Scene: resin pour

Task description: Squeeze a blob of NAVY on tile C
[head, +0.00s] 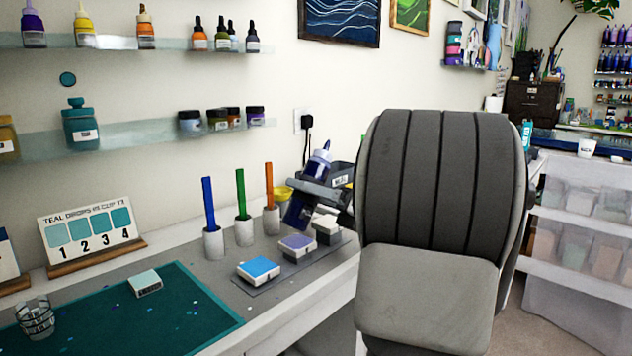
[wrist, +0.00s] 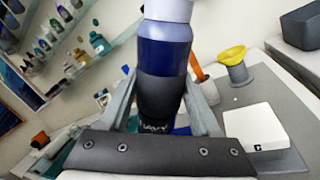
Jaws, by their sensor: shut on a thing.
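My gripper (head: 318,188) is shut on a navy bottle (head: 319,163) and holds it tilted above the back of the workbench. In the wrist view the dark blue bottle (wrist: 165,60) stands between the two fingers (wrist: 163,105), with a pale lavender end away from the palm. Its label is only partly readable. Three tiles stand in a row on a grey mat: a blue-topped tile (head: 258,268), a purple-topped tile (head: 297,243) and a white-topped tile (head: 325,221), nearest below the gripper. A white tile (wrist: 257,126) also shows in the wrist view.
Blue (head: 208,205), green (head: 241,195) and orange (head: 269,187) sticks stand in white holders behind the tiles. A yellow cup (head: 283,194) is close to the gripper. A teal mat (head: 190,318) carries a small block (head: 145,283) and a glass (head: 36,318). Bottle shelves line the wall.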

